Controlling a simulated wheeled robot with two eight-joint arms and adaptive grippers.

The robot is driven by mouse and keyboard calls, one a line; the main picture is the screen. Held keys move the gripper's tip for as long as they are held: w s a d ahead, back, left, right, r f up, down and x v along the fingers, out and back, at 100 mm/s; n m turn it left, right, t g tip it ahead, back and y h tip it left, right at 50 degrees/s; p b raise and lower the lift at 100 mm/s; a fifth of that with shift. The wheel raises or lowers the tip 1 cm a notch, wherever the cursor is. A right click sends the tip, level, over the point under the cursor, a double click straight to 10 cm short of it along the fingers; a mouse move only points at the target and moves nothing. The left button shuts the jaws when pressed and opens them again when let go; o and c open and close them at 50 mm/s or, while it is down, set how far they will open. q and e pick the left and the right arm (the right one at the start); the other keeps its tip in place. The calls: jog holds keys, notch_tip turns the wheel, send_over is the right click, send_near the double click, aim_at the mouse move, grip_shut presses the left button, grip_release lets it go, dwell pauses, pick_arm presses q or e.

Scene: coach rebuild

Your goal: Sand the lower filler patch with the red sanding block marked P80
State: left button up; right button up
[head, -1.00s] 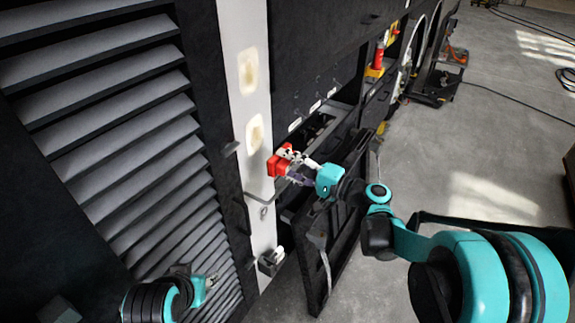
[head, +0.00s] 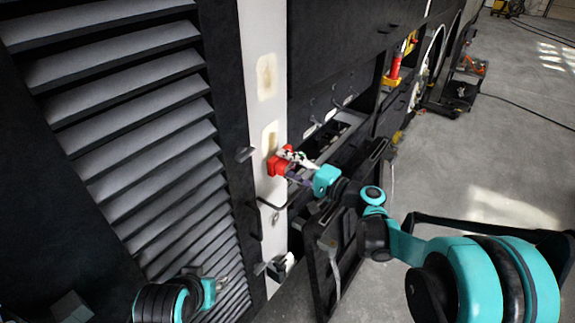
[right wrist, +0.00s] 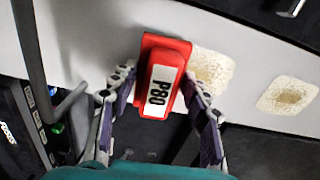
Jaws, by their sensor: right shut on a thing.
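The red sanding block (head: 275,166) is in my right gripper (head: 285,164), in front of the pale strip (head: 272,195). In the right wrist view the fingers (right wrist: 158,95) sit on both sides of the block (right wrist: 178,52), and its white label (right wrist: 160,85) reads P80. The lower filler patch (head: 269,134), cream with a tan middle, is just above the block; in the right wrist view this patch (right wrist: 212,68) borders the block's right edge. I cannot tell whether the block touches the strip. My left gripper (head: 221,284) is low at left, its fingers too small to judge.
The upper filler patch (head: 266,77) is higher on the strip. A slatted dark grille (head: 140,110) fills the left. An open dark flap (head: 325,262) hangs below my right arm. Red and yellow items (head: 394,68) sit farther along the coach side. The floor (head: 450,170) at right is open.

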aim_at(270, 136)
jog(key=shift+x, duration=1)
jog(key=shift+r, duration=0.1)
jog(key=shift+s+d+r+p, duration=0.1)
jog(key=shift+r+p, duration=1.2)
jog(key=shift+r, duration=0.5)
jog(key=shift+r+p, duration=2.55)
jog(key=shift+r, duration=1.15)
jog(key=shift+f+b, duration=0.3)
notch_tip(270, 136, down, 3)
jog(key=b, duration=0.3)
jog(key=shift+f, duration=0.2)
jog(key=shift+f+b, duration=2.9)
jog(key=shift+f, duration=0.8)
jog(key=shift+r, duration=0.15)
